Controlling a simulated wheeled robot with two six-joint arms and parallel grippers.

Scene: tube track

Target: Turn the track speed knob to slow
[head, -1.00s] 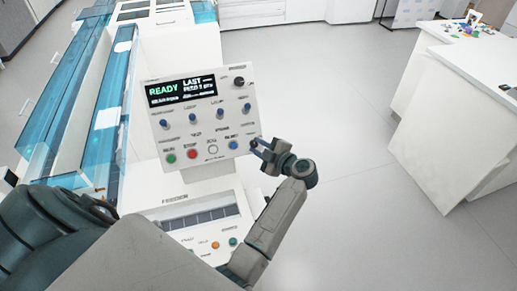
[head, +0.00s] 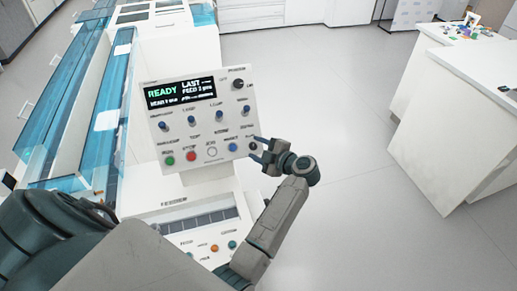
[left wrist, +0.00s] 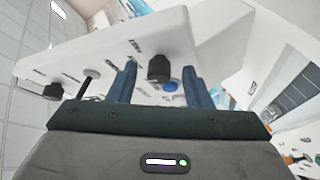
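The white control panel (head: 201,122) faces me in the head view, tilted, with a screen reading READY. A dark knob (head: 253,146) sits at its lower right edge, and another dark knob (head: 238,84) at its upper right. The labels are too small to read, so I cannot tell which is track speed. My left gripper (head: 262,151) is open at the panel's right edge beside the lower knob. In the left wrist view, a black knob (left wrist: 158,68) shows between the two blue fingers (left wrist: 159,72), with a gap on each side. My right gripper is out of view.
The panel also bears several blue-tipped switches, a green button (head: 169,160) and a red button (head: 191,156). Blue transparent covers (head: 60,95) lie at the left. A white counter (head: 455,115) stands at the right. Open floor (head: 335,110) lies between.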

